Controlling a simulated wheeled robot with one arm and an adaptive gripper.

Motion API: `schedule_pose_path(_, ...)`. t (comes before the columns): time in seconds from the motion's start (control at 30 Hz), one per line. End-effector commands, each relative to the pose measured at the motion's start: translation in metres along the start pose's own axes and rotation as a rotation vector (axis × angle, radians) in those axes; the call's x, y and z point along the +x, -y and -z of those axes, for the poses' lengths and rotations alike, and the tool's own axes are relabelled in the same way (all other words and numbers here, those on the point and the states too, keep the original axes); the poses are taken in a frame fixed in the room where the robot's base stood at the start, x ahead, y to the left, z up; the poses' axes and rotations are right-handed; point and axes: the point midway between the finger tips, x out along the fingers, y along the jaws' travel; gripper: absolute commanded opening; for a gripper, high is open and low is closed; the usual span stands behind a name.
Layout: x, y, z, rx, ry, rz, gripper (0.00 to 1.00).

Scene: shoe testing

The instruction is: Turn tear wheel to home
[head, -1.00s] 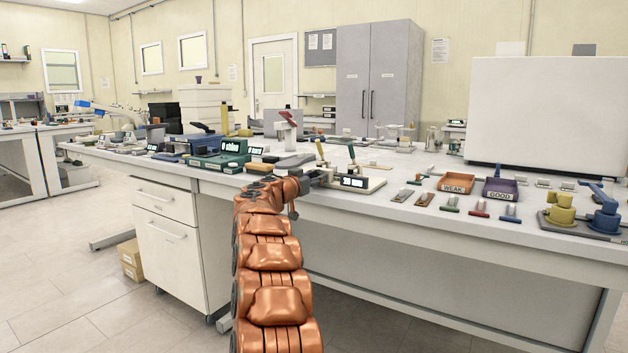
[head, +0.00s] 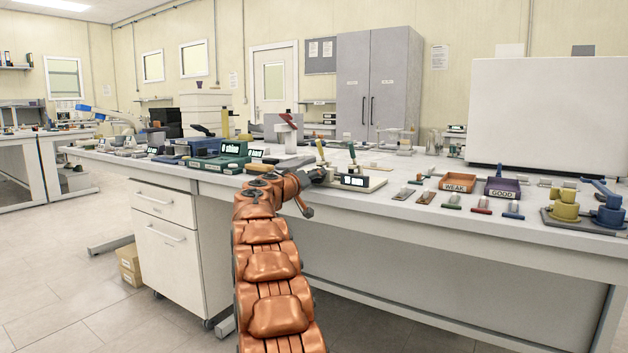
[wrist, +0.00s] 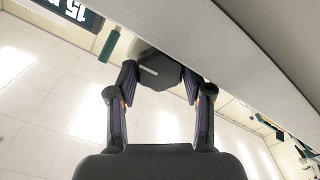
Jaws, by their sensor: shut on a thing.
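The tear wheel (wrist: 160,72) is a dark, many-sided knob with a white line on its face, in the upper middle of the wrist view. My gripper (wrist: 158,84) has a finger on each side of it and is shut on it. In the head view my gripper (head: 318,176) is at the table's front edge, partly hidden by my orange arm. Beside it stands a low tester with a lit display (head: 355,181), too small to read surely. The wheel cannot be made out in the head view.
The white table (head: 400,207) is crowded. A green tester (head: 225,160) stands left of my gripper. To the right are small sample strips, an orange WEAK tray (head: 458,187), a purple GOOD tray (head: 502,194) and yellow and blue fixtures (head: 607,213). The floor in front is clear.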

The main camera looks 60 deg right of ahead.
Motion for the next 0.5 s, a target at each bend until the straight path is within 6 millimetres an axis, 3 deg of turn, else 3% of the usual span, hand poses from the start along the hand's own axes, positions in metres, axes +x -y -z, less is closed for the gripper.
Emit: schedule_pose_path(0.5, -0.0004, 0.0014, -0.0003, -0.047, 0.0, 0.001, 0.16)
